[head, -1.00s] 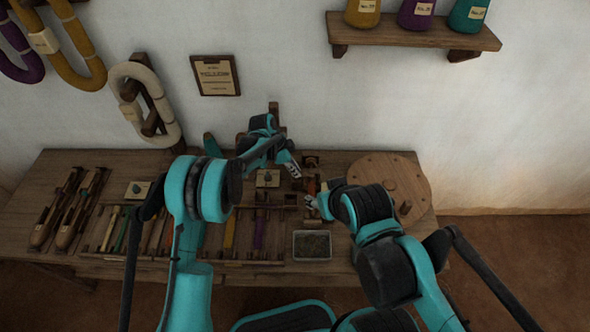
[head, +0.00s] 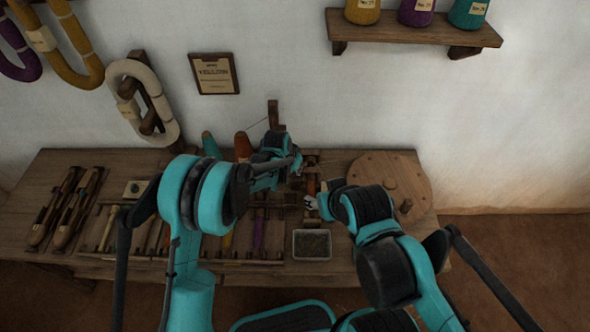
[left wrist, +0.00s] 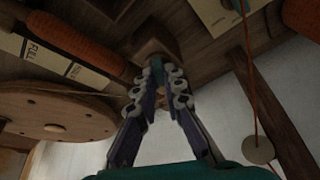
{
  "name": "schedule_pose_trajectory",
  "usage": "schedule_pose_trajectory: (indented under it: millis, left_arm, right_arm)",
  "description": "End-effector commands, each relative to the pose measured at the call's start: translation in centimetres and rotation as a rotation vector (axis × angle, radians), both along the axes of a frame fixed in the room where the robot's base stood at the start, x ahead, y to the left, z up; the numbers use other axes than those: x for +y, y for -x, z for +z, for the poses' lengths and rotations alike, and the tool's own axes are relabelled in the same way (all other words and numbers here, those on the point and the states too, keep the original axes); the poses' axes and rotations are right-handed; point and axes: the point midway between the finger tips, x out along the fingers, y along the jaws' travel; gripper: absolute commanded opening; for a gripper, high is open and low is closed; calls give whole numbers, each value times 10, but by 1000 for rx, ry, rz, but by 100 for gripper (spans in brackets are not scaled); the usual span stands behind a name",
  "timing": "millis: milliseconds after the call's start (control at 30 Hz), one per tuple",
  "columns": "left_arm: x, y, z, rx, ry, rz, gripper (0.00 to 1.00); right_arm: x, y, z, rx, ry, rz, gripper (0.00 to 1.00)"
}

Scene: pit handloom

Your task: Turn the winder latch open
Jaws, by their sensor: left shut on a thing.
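The winder (head: 311,186) stands near the back right of the bench, a small wooden frame with an orange-wound bobbin. My left gripper (head: 297,160) is at its back end. In the left wrist view my left fingertips (left wrist: 163,78) come together just below a dark wooden block (left wrist: 152,38) of the winder. They are shut on a small part there, which I take for the latch; the fingers mostly hide it, so its angle cannot be told. The orange bobbin (left wrist: 75,43) lies beside a "FULL" label. My right gripper (head: 314,203) is at the winder's front end; its jaws are too small to read.
A round wooden disc (head: 365,184) lies right of the winder. A grey tray (head: 312,246) sits in front. Cones (head: 243,146) stand behind my left arm. Shuttles (head: 78,208) lie at the far left.

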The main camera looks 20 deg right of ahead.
Motion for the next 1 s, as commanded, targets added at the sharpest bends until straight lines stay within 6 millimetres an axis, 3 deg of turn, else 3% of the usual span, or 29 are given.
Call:
schedule_pose_trajectory:
  millis: [500, 1000]
  left_arm:
    - [-3, 2, 0, 0, -1, 418, 0]
    - [-3, 2, 0, 2, 0, 562, 0]
  right_arm:
    - [0, 0, -4, 0, 0, 0, 48]
    - [0, 0, -5, 0, 0, 0, 48]
